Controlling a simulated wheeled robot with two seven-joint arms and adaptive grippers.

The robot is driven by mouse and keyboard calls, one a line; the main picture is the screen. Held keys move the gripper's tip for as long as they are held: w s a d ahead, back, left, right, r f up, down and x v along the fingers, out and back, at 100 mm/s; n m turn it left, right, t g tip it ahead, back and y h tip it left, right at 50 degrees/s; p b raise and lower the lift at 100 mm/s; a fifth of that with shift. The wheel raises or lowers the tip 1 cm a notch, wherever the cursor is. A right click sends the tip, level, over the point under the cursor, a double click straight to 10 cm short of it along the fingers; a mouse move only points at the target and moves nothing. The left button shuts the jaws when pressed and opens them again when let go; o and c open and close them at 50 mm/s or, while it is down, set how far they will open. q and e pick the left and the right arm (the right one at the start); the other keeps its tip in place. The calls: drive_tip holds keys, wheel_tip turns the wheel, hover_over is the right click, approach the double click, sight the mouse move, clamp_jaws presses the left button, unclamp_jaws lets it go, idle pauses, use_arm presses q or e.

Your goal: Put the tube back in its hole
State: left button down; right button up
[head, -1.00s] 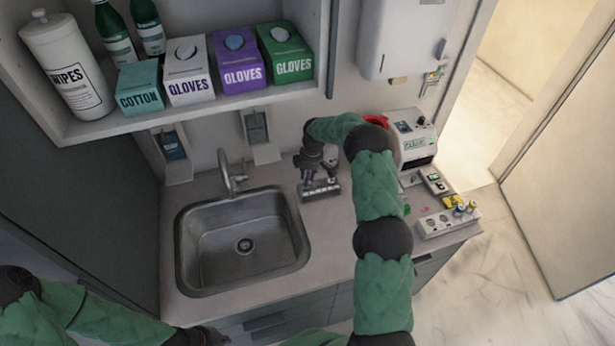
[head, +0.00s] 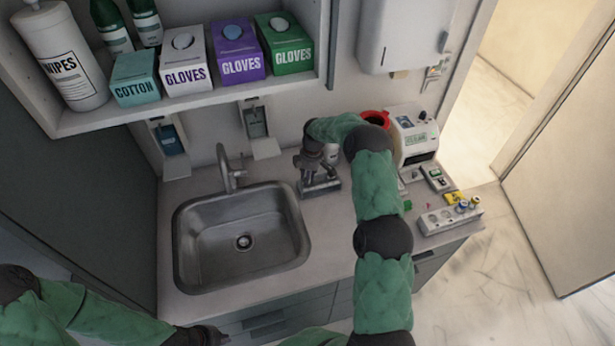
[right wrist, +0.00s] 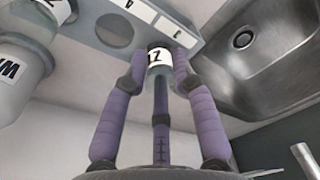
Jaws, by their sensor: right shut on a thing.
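My right gripper (head: 316,168) points down over a small grey rack (head: 322,187) on the counter, right of the sink. In the right wrist view its purple fingers (right wrist: 160,75) are shut on a tube (right wrist: 159,58) with a white, partly covered label. The rack shows there too (right wrist: 190,38), with one round dark empty hole (right wrist: 115,30) left of the tube and numbered white labels along its edge. I cannot tell whether the tube's lower end is inside the rack. My left gripper (head: 208,336) is low at the front edge; its jaws are unclear.
The steel sink (head: 242,242) is left of the rack. White jars (right wrist: 18,75) stand near the rack in the wrist view. A red-rimmed container (head: 374,117), a white device (head: 414,138) and a socket strip (head: 448,219) are on the right. A shelf (head: 200,108) overhangs the back.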

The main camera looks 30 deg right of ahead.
drive_tip(key=o, duration=1)
drive_tip(key=shift+o, duration=0.2)
drive_tip(key=shift+r, duration=0.1)
wheel_tip(320, 180, up, 12)
drive_tip(key=d, duration=0.1)
drive_tip(key=shift+s+d, duration=0.15)
drive_tip(key=shift+s, duration=0.1)
drive_tip(key=shift+s+f, duration=0.1)
drive_tip(key=shift+f, duration=0.15)
